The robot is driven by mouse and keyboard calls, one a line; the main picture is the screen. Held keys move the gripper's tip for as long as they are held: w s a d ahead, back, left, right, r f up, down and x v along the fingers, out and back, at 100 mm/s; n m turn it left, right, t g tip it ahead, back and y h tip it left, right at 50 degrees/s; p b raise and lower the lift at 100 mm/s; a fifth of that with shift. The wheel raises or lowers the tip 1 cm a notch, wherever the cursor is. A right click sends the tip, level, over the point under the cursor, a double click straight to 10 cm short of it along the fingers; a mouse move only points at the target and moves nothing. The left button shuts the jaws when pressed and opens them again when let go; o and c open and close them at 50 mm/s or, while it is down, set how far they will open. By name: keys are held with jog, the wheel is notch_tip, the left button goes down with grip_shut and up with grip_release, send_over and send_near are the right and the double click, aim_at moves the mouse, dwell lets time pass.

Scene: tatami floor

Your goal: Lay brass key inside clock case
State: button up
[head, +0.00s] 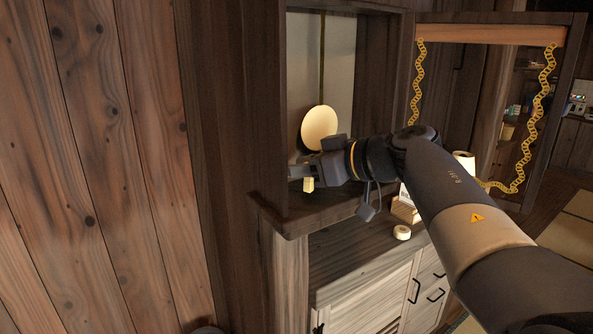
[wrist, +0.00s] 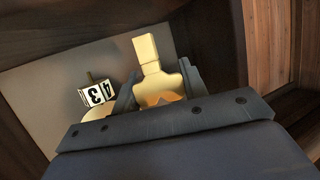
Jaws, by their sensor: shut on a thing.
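The brass key (wrist: 152,60), pale yellow with a blocky end, is held between the two fingers of my gripper (wrist: 157,90). A small part of the key (head: 308,185) shows below the fingers in the head view. My gripper (head: 303,176) is shut on it, at the front of the clock case (head: 300,217). The case is a tall dark wooden cabinet, open at the front, with a pale back panel. A round brass pendulum bob (head: 320,128) hangs inside, just above and behind my gripper. My wrist hides part of the case floor.
A wooden wall (head: 110,160) stands close on the left. A yellow chain (head: 545,100) hangs in a wooden frame at right. A tape roll (head: 402,232) sits on the lower cabinet top (head: 355,272).

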jog(key=shift+w+a+f, duration=0.4)
jog(key=shift+a+f, duration=0.15)
jog(key=shift+f, duration=0.25)
jog(key=shift+s+d, duration=0.1)
jog(key=shift+f, duration=0.1)
jog(key=o, duration=0.7)
jog(key=v, duration=1.2)
jog(key=shift+b, duration=0.3)
